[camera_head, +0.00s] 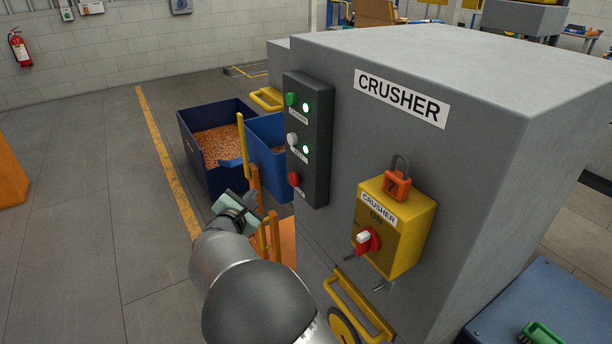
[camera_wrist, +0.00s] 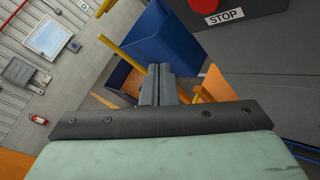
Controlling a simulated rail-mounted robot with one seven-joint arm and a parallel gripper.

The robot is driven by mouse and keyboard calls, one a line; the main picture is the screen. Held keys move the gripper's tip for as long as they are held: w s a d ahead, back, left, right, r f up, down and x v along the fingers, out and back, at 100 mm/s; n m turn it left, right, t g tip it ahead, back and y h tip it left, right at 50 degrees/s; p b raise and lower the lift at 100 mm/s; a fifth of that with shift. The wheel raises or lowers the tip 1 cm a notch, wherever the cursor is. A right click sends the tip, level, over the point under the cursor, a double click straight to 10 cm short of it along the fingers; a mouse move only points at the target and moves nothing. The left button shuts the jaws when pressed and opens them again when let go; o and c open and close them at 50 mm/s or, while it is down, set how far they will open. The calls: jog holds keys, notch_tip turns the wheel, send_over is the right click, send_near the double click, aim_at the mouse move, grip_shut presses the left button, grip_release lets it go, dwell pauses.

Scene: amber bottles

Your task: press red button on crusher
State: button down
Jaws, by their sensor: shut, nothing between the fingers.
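The grey crusher cabinet (camera_head: 470,150) carries a dark control panel (camera_head: 308,140) on its left face. The red button (camera_head: 293,178) is the lowest on that panel, under a white and a green button. In the wrist view the red button (camera_wrist: 209,4) shows at the top edge, cut off by the frame, above a STOP label (camera_wrist: 225,16). My gripper (camera_wrist: 158,72) is shut and empty. In the head view my gripper (camera_head: 243,206) is left of and below the panel, apart from the button; its fingertips are hard to make out there.
A yellow switch box (camera_head: 408,237) with a red knob and orange padlock is on the cabinet's front. Blue bins (camera_head: 188,150) with brownish pieces stand behind my gripper. A yellow post (camera_head: 242,145) rises close by. The floor at left is open.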

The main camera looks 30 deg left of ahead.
aim_at(296, 179)
jog(key=w+d+b, duration=0.2)
jog(key=w+d, duration=0.2)
jog(key=w, duration=0.3)
jog(key=shift+w, duration=0.25)
dwell(0.3)
jog(key=shift+w+d+b, duration=0.25)
jog(key=shift+w+b, duration=0.05)
jog(key=shift+b, duration=0.25)
dwell(1.6)
jog(key=shift+w+d+b, duration=0.25)
jog(key=shift+w+b, duration=0.15)
jog(key=shift+w, duration=0.1)
dwell(1.0)
jog(key=shift+s+a, duration=0.4)
jog(key=shift+s, duration=0.4)
jog(key=shift+s+a, duration=0.1)
